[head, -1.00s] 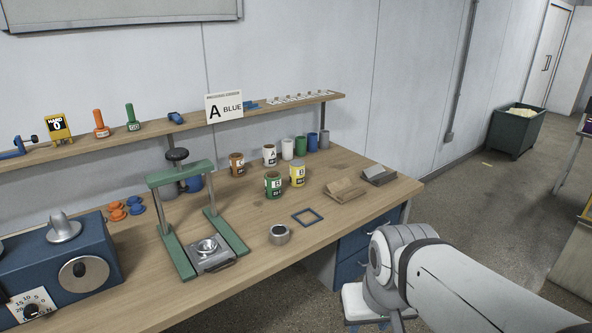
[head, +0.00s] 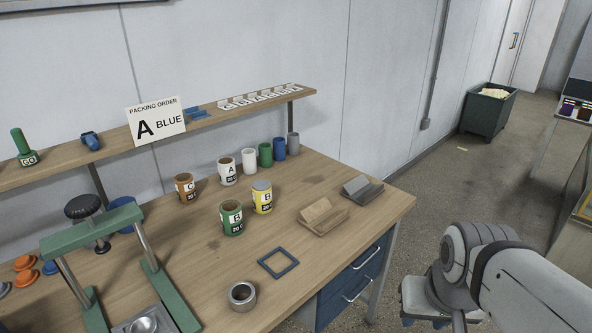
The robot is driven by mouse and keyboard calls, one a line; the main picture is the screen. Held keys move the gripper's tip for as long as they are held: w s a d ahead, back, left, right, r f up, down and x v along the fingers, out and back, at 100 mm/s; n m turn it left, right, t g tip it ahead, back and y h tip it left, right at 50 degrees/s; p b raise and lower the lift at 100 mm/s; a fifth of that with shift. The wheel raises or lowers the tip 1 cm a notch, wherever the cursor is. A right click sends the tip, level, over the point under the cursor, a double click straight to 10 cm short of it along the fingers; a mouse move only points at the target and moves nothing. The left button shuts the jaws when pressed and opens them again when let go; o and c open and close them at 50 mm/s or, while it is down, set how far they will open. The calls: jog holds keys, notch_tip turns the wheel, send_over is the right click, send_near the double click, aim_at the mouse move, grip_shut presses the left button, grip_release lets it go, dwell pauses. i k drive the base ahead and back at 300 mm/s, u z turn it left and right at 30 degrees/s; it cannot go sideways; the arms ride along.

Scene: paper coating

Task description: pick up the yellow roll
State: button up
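I cannot make out a yellow roll for certain. A yellow can (head: 262,198) with a grey top and a B label stands upright on the bench, touching or close to a green can (head: 231,219). A yellow patch also shows at the far right edge, too cut off to identify. My arm reaches in from the lower right, and its pale end, seemingly my gripper (head: 425,300), hangs over the floor beyond the bench's right end, apart from all objects. Its fingers cannot be made out.
The wooden bench (head: 215,268) holds several cans, a grey ring-shaped cup (head: 242,296), a blue frame (head: 278,262), wooden blocks (head: 322,216) and a green press (head: 125,215). A dark bin (head: 487,112) stands against the wall. Open floor lies between the bench and the right-hand table (head: 543,150).

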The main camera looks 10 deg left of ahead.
aim_at(261, 201)
jog(key=u, duration=0.1)
jog(key=i, duration=0.9)
jog(key=u, duration=0.5)
